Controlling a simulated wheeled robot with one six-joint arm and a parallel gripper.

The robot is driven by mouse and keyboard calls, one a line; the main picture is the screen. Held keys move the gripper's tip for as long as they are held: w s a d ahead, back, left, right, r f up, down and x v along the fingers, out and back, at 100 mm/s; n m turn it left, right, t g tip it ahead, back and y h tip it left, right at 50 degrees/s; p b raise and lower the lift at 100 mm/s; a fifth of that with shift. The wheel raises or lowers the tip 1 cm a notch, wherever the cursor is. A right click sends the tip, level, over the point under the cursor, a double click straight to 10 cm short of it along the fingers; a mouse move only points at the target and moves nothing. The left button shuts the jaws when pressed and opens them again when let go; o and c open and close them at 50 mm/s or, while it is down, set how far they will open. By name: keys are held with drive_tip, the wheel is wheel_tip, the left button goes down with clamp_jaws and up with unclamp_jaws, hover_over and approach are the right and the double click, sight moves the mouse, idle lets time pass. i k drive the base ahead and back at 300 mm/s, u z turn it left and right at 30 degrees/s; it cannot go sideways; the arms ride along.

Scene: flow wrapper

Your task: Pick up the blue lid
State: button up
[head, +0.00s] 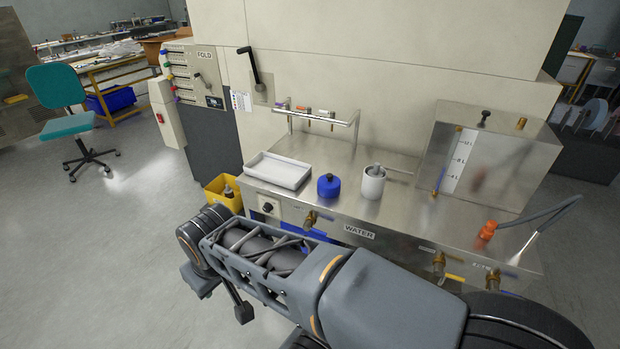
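The blue lid (328,186) is a round, deep-blue piece with a small dark knob on top. It rests on the steel counter (400,206), between a white tray and a white pot, apart from both. My arm crosses the lower middle of the head view, in front of the counter, with its elbow out to the left. I cannot make out my gripper's fingertips; they do not show in this view. Nothing of my arm touches the lid.
The white tray (278,171) stands left of the lid and the white pot (373,182) right of it. A small rack (318,117) rises behind. A steel tank (490,155) and an orange-ended hose (488,230) are at right. A yellow bin (222,192) is left of the counter.

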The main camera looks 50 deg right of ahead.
sight(328, 185)
drive_tip(key=z, duration=0.25)
drive_tip(key=i, duration=0.7)
drive_tip(key=z, duration=1.05)
drive_tip(key=i, duration=0.45)
drive_tip(key=z, duration=0.4)
